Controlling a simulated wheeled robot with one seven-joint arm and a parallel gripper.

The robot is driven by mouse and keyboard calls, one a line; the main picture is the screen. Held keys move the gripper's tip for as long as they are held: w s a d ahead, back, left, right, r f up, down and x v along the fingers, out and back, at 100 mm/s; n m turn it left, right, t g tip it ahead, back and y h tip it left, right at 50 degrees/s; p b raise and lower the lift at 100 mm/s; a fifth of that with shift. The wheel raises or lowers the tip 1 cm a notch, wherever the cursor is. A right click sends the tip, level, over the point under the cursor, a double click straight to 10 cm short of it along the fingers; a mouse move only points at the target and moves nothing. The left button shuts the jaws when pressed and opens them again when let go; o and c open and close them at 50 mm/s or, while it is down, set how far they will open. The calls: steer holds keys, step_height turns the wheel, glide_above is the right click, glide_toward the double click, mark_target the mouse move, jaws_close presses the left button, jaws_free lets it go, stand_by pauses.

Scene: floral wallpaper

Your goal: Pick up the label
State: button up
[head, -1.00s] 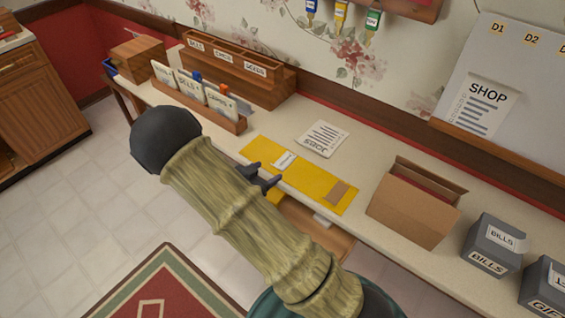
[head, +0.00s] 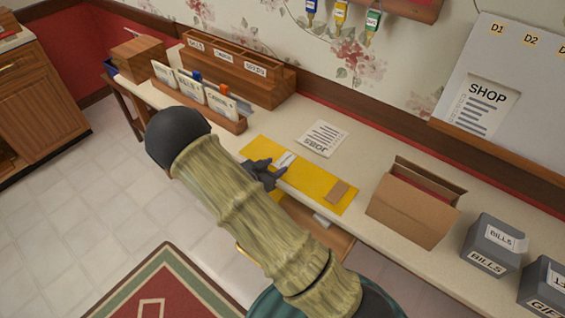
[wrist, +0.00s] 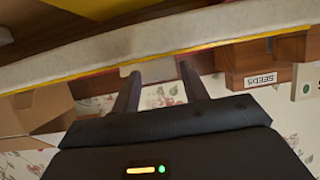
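A small white label (head: 286,159) lies on the yellow mat (head: 312,180) on the counter, left of the mat's middle in the head view. Its writing is too small to read. My gripper (head: 274,169) is low over the mat, right beside the label's near side and partly in front of it. The wrist view shows the two dark fingers of my gripper (wrist: 160,72) apart. A pale flat piece shows near the fingertips there, but I cannot tell if it is the label. I cannot tell whether the fingers touch the label.
A brown card piece (head: 338,192) lies at the mat's right end. An open cardboard box (head: 408,212) stands to the right, and a wooden rack of cards (head: 213,108) to the left. Grey BILLS box (head: 492,246) is further right.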

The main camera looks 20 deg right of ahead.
mark_target(283, 164)
steer(key=c, duration=0.5)
step_height(283, 164, up, 10)
steer(key=shift+p, duration=0.3)
stand_by(0.8)
steer(key=w+d+f+n+t+y+p, duration=0.2)
steer(key=d+n+t+y+p, duration=0.2)
steer(key=n+y+p, duration=0.15)
steer(key=s+a+f+n+y, duration=0.1)
steer(key=f, duration=0.1)
steer(key=s+a+f+n+t+y+p, duration=0.1)
steer(key=n+y, duration=0.1)
steer(key=s+a+f+n+y+p, duration=0.1)
steer(key=s+f+n+y, duration=0.1)
steer(key=shift+a+f+t, duration=0.3)
steer(key=shift+w, duration=0.15)
